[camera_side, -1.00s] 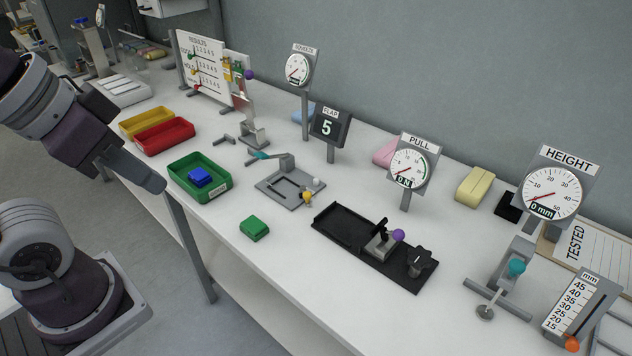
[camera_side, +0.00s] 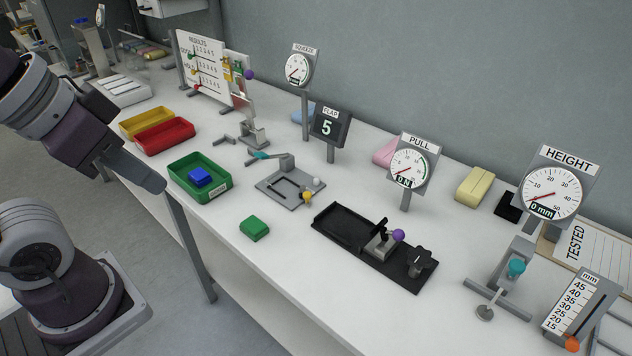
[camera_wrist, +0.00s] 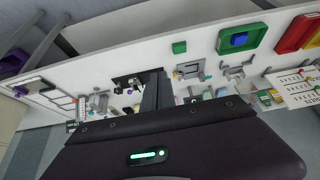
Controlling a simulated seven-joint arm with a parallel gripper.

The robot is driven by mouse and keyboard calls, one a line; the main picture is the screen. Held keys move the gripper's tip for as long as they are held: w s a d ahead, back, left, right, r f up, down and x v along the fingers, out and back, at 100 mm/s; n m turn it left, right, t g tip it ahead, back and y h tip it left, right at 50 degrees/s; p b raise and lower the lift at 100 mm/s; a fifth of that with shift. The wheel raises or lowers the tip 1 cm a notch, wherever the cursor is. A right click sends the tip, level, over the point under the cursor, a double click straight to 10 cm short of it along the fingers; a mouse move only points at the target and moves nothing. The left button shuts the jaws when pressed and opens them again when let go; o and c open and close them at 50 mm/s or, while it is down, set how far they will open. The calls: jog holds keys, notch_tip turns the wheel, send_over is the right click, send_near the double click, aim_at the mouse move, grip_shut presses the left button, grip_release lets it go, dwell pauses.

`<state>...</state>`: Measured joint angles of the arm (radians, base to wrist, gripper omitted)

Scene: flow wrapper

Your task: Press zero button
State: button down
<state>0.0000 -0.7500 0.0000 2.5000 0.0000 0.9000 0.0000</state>
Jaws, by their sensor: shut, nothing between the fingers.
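No button marked zero can be read in either view. My gripper (camera_side: 160,185) is shut and empty at the left, above the table's front edge and apart from the fixtures. Its closed fingers also show in the wrist view (camera_wrist: 157,88). A flap counter (camera_side: 328,127) reads 5. The flap fixture (camera_side: 278,196) in front of it carries a white knob (camera_side: 319,182) and a yellow knob (camera_side: 307,197). The PULL gauge (camera_side: 408,168) shows 0 N. The HEIGHT gauge (camera_side: 550,194) shows 0 mm.
A green tray (camera_side: 222,190) holds a blue block (camera_side: 200,177). A green block (camera_side: 254,228) lies on the white table near a black fixture (camera_side: 340,228) with a purple knob (camera_side: 398,235). Red (camera_side: 165,139) and yellow (camera_side: 148,117) trays stand behind.

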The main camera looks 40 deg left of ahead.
jog(key=shift+w, duration=0.1)
jog(key=m+t+y, duration=0.1)
jog(key=m+t, duration=0.3)
jog(key=m, duration=0.4)
send_over(316, 181)
notch_tip(316, 181, down, 16)
jog(key=shift+s+a, duration=0.15)
jog(key=shift+s, duration=0.1)
jog(key=shift+f, duration=0.15)
jog(key=shift+f, duration=4.4)
